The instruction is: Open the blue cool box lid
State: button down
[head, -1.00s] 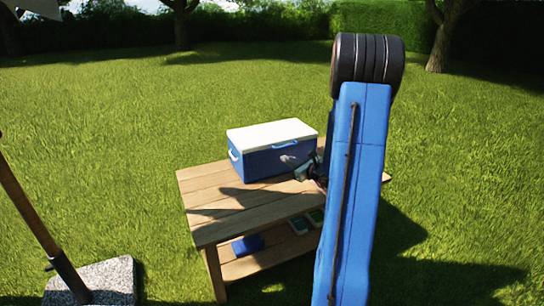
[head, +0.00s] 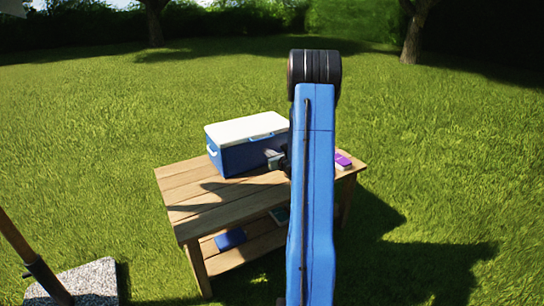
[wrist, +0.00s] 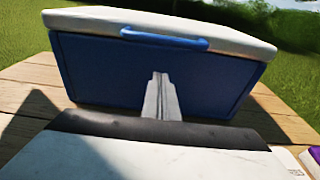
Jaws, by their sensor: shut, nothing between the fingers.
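The blue cool box (head: 243,156) stands on the wooden table with its white lid (head: 246,129) down. In the wrist view, the box's blue front (wrist: 100,72) faces me, and the white lid (wrist: 90,17) rests on top. A blue handle (wrist: 165,39) runs along the lid's front edge. My gripper (wrist: 159,78) is shut and empty, its fingertips in front of the blue wall and below the handle. I cannot tell whether they touch the wall. In the head view my gripper (head: 274,158) is at the box's front right, partly hidden by my blue arm.
The wooden table (head: 200,200) has bare boards left and front of the box. A purple and white item (head: 343,160) lies at its right end. A blue item (head: 230,239) lies on the lower shelf. A pole on a stone base (head: 92,284) stands at the left.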

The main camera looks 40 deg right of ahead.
jog(key=shift+w+d+f, duration=0.15)
jog(key=shift+w, duration=0.55)
jog(key=shift+r, duration=0.3)
jog(key=shift+s+r, duration=0.2)
jog(key=shift+r, duration=0.65)
jog(key=shift+s+r, duration=0.15)
jog(key=shift+r, duration=0.7)
jog(key=shift+r, duration=0.1)
